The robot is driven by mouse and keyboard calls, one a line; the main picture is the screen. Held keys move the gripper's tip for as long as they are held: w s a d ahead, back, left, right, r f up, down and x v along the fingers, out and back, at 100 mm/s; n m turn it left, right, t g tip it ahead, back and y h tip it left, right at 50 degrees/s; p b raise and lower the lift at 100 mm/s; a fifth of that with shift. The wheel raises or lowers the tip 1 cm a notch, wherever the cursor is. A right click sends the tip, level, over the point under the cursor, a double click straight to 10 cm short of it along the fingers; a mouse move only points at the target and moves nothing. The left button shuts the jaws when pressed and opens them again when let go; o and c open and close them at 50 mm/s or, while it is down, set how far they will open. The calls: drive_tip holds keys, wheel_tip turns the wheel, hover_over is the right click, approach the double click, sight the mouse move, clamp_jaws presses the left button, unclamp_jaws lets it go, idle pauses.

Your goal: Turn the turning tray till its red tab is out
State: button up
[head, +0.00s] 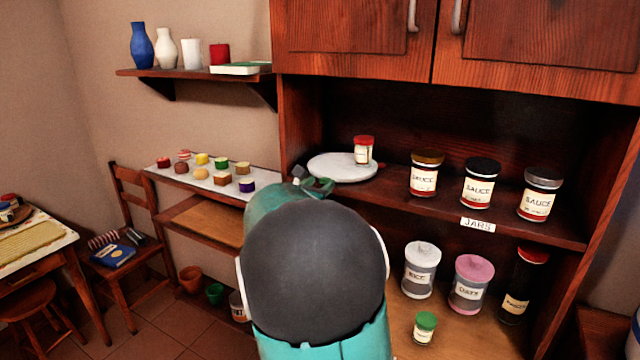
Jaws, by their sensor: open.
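The turning tray (330,168) is a pale round disc on the cupboard's middle shelf, at its left end. A small jar with a red lid (363,150) stands on the tray towards its right back edge.
Several sauce jars (424,173) stand right of the tray, behind a "JARS" label (477,224). Canisters and jars (421,269) fill the lower level. The cupboard's left side panel (297,120) rises by the tray. A side shelf (215,178) holds several small coloured items.

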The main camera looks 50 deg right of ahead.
drive_tip(key=shift+w+d, duration=0.3)
drive_tip(key=shift+d, duration=0.35)
clamp_jaws()
drive_tip(key=shift+w, duration=0.15)
